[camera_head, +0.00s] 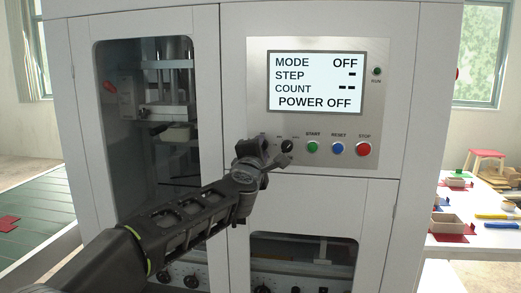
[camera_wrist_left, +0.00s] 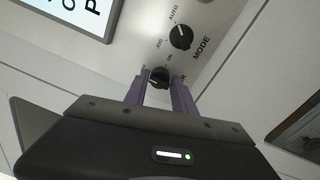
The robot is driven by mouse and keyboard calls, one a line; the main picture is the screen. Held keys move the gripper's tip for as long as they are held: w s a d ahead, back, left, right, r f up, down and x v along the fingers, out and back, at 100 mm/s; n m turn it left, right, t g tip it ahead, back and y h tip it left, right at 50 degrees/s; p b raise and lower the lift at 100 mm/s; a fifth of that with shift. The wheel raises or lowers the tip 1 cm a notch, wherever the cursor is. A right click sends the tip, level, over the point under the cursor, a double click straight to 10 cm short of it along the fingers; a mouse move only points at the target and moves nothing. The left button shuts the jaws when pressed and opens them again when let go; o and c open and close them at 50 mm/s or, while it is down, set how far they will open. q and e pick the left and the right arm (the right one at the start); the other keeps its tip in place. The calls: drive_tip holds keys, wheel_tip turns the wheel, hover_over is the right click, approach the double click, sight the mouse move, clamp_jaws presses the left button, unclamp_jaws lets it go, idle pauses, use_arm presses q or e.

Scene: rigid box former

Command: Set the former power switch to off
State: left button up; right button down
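The power switch (camera_wrist_left: 158,76) is a round black knob between the two purple fingertips in the left wrist view. A label reading ON is beside it, and its pale mark points left there. My left gripper (camera_wrist_left: 159,88) has one finger on each side of the knob; I cannot tell whether they touch it. In the head view the left gripper (camera_head: 281,159) is at the panel and hides the power switch. The display (camera_head: 316,82) reads MODE OFF and POWER OFF. My right gripper is not in view.
The black MODE knob (camera_wrist_left: 181,37) is close beside the power switch. In the head view, the green START (camera_head: 312,147), blue RESET (camera_head: 337,148) and red STOP (camera_head: 364,149) buttons line up to the right. A side table (camera_head: 450,243) with small parts stands at right.

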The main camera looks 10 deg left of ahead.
use_arm(q)
drive_tip(key=o, duration=0.4)
drive_tip(key=shift+f, duration=0.1)
drive_tip(key=shift+s, duration=0.1)
drive_tip(key=s, duration=0.2)
drive_tip(key=s+b, duration=0.1)
drive_tip(key=s, duration=0.2)
drive_tip(key=s+b, duration=0.1)
drive_tip(key=s, duration=0.1)
drive_tip(key=shift+s+a+f, duration=0.2)
drive_tip(key=shift+s+f, duration=0.05)
drive_tip(key=shift+s, duration=0.05)
